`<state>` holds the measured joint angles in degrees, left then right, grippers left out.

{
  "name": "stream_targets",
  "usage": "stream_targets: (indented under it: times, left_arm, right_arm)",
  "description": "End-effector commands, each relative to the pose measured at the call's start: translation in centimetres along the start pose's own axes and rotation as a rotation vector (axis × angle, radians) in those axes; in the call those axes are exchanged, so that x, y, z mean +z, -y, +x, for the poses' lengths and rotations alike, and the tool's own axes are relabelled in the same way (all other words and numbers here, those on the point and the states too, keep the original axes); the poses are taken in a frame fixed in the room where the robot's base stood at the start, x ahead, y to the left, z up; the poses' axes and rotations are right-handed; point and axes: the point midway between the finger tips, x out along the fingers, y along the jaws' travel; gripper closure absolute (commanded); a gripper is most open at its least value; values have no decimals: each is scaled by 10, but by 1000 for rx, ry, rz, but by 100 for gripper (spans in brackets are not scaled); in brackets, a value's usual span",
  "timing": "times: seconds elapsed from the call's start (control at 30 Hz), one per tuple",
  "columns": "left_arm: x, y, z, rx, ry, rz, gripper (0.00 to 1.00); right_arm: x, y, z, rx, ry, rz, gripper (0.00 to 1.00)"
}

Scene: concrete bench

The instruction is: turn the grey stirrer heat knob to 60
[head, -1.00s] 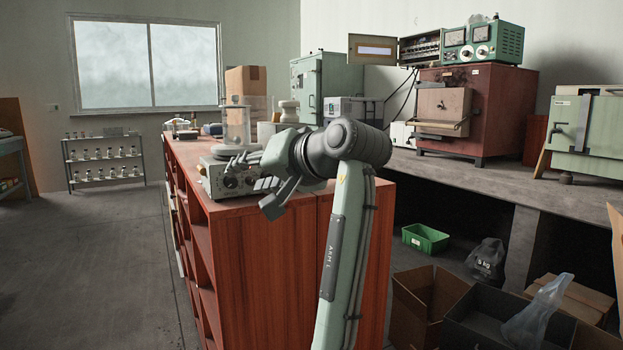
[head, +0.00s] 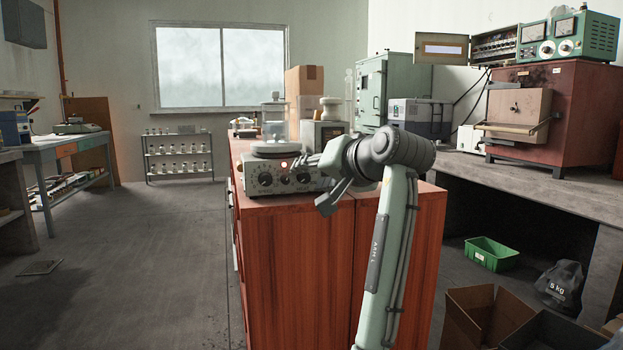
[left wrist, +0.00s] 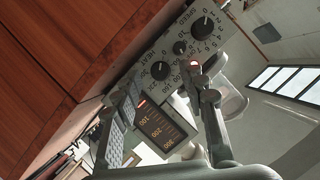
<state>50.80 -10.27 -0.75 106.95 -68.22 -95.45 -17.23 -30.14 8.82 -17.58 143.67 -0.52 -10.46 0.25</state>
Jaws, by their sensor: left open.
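The grey stirrer (head: 255,187) stands on the near end of the red-brown wooden bench, its knob panel facing me. In the left wrist view its panel is tilted, with the black HEAT knob (left wrist: 160,70) lower left of the SPEED knob (left wrist: 203,27). The HEAT knob's setting is too small to read. A lit red lamp (left wrist: 193,65) and a dark numbered display (left wrist: 160,128) are beside them. My left gripper (head: 315,184) is open in front of the panel's right part and hides some of it. The HEAT knob appears between its fingers, apart from them. My right gripper is not in view.
A glass vessel (head: 274,125) stands on the stirrer's plate. More apparatus is behind it on the wooden bench (head: 290,270). A grey bench with a red furnace (head: 560,120) is at right. Open boxes and a green crate (head: 492,254) lie on the floor. The left floor is mostly clear.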

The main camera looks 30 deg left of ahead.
Motion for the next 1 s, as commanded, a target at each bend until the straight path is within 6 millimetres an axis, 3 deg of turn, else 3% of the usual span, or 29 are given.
stream_targets:
  times: [0.37, 0.7, 1.0]
  left_arm:
    - [0, 0, 10, 1, -1, 0, 58]
    - [0, 0, 10, 1, -1, -1, 98]
    - [-1, 0, 9, -2, 0, 7, 100]
  right_arm:
    - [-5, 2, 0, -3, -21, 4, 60]
    - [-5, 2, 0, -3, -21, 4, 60]
    - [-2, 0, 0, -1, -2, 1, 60]
